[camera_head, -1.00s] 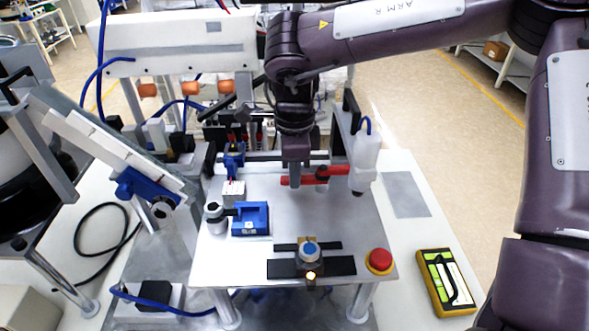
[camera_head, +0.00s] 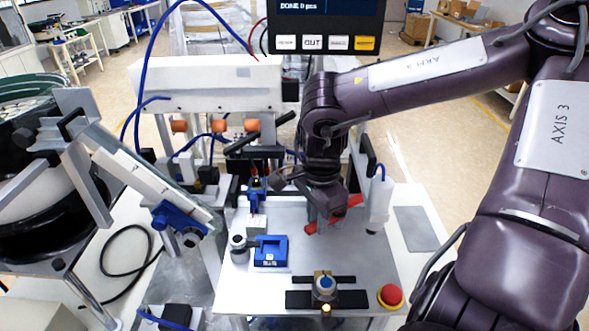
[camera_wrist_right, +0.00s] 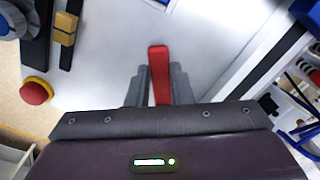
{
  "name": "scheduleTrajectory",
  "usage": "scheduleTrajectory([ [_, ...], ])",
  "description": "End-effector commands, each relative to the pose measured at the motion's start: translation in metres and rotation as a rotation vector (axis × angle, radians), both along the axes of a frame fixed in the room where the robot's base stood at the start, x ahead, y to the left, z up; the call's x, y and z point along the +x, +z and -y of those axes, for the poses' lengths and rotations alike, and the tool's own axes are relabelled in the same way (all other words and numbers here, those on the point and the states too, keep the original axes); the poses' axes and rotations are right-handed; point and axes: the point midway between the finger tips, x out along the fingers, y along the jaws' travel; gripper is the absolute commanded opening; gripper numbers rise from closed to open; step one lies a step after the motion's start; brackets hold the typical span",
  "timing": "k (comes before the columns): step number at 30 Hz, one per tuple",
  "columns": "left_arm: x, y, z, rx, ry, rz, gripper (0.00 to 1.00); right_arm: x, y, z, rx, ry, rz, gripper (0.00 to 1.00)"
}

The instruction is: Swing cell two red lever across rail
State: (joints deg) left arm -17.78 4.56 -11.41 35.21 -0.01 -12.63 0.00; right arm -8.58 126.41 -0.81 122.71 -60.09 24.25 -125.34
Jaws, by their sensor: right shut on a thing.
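The red lever (camera_head: 347,205) is on the white plate in the head view, tilted with its right end higher in the picture. My right gripper (camera_head: 325,218) reaches down over it and hides its middle. In the right wrist view the red lever (camera_wrist_right: 158,66) stands between the two grey fingers of the right gripper (camera_wrist_right: 160,85), which are shut on it. The rail cannot be made out clearly behind my arm. My left gripper is not in view.
A white cylinder (camera_head: 379,203) with a blue tube stands close to the lever's right end. A blue block (camera_head: 270,251), a blue knob (camera_head: 325,285) and a red button (camera_head: 390,295) are on the front of the plate. A slanted chute (camera_head: 150,180) stands at left.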

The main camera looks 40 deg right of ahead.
Motion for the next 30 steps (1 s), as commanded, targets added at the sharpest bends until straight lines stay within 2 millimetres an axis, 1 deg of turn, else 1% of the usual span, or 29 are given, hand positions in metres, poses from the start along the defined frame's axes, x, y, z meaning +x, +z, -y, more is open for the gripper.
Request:
scheduleTrajectory([
  [1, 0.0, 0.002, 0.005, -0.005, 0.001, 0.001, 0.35, -0.003, 0.002, 0.001, -0.005, 0.036, 0.002, 0.0],
  [3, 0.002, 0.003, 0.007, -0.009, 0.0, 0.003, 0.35, -0.006, 0.002, 0.001, -0.005, 0.092, 0.002, 0.0],
  [9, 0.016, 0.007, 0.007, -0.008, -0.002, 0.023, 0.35, -0.013, 0.002, 0.001, -0.008, 0.229, 0.003, 0.0],
  [12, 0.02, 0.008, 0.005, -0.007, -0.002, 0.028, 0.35, -0.016, 0.002, 0.002, -0.009, 0.278, 0.004, 0.0],
  [19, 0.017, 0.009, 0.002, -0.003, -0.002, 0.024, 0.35, -0.02, 0.001, 0.003, -0.011, 0.349, 0.003, 0.0],
  [30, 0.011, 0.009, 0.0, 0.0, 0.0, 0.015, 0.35, -0.02, 0.002, 0.003, -0.012, 0.369, 0.005, 0.0],
])
